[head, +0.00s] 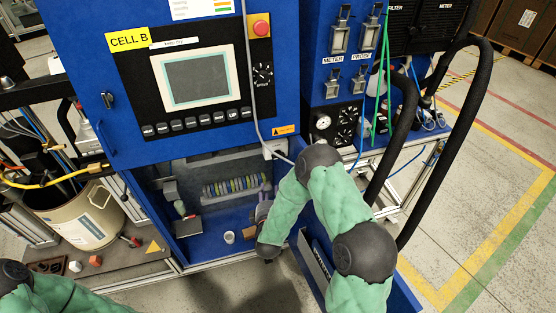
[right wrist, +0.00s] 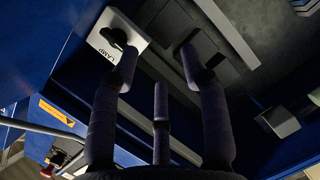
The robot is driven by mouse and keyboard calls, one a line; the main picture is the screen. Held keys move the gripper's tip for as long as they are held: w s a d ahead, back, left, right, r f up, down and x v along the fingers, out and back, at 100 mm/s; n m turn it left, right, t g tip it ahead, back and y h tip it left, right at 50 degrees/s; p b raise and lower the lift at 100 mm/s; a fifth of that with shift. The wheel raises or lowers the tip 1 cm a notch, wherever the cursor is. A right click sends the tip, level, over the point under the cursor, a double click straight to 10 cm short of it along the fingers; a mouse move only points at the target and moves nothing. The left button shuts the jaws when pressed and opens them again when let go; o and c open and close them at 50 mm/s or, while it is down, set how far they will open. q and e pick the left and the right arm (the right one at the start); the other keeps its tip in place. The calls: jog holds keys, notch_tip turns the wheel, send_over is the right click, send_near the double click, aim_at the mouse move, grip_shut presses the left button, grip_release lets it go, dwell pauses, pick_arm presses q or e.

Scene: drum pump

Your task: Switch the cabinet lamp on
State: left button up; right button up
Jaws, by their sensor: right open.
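The lamp switch (right wrist: 118,38) is a black rotary knob on a white plate marked LAMP, seen at the upper left of the right wrist view. In the head view a small white box (head: 274,147) under the upper edge of the cabinet opening may be the same switch. My right gripper (right wrist: 157,62) is open, its fingers apart and empty. One fingertip overlaps the knob's lower edge; I cannot tell whether it touches. In the head view this gripper (head: 263,208) is inside the blue cabinet (head: 130,140), partly hidden by my arm. My left gripper is out of frame.
An open cabinet door (head: 312,262) stands right of my right forearm. Coloured terminals (head: 232,187) and a small white cup (head: 229,237) are inside the cabinet. Thick black hoses (head: 425,180) hang at the right. A beige bucket (head: 85,220) stands left.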

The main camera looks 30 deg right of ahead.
aim_at(278, 157)
jog(key=d+r+n+t+h, duration=0.1)
jog(key=d+r+h, duration=0.2)
jog(key=r, duration=0.2)
jog(key=b+x, duration=0.2)
jog(key=x, duration=0.7)
jog(key=shift+w+a+f, duration=0.1)
jog(key=shift+f, duration=0.05)
jog(key=shift+b+x, duration=0.35)
jog(key=shift+x, duration=0.45)
grip_shut()
